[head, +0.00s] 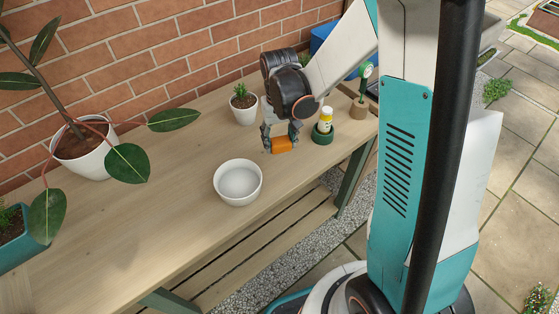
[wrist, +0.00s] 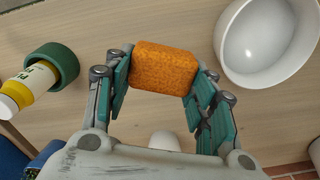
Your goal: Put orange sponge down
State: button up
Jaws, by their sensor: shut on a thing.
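The orange sponge (head: 281,145) is held between the fingers of my gripper (head: 281,138), over the wooden table. In the wrist view the sponge (wrist: 163,69) sits between the teal finger pads of my gripper (wrist: 160,80), which touch both its short ends. It looks low over the table top; I cannot tell if its underside touches the wood. The white bowl (head: 238,183) stands to the left and nearer in the head view, apart from the sponge.
A yellow bottle (head: 325,120) stands in a green holder (head: 323,136) to the right of the sponge. A small potted plant (head: 243,104) stands behind. A large white pot (head: 87,158) with a leafy plant is at the left. The table (head: 150,210) is clear left of the bowl.

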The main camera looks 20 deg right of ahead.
aim_at(280, 164)
jog(key=shift+f+b, duration=1.25)
jog(key=shift+f, duration=3)
jog(key=shift+f, duration=0.1)
jog(key=shift+f, duration=0.15)
jog(key=o, duration=1.1)
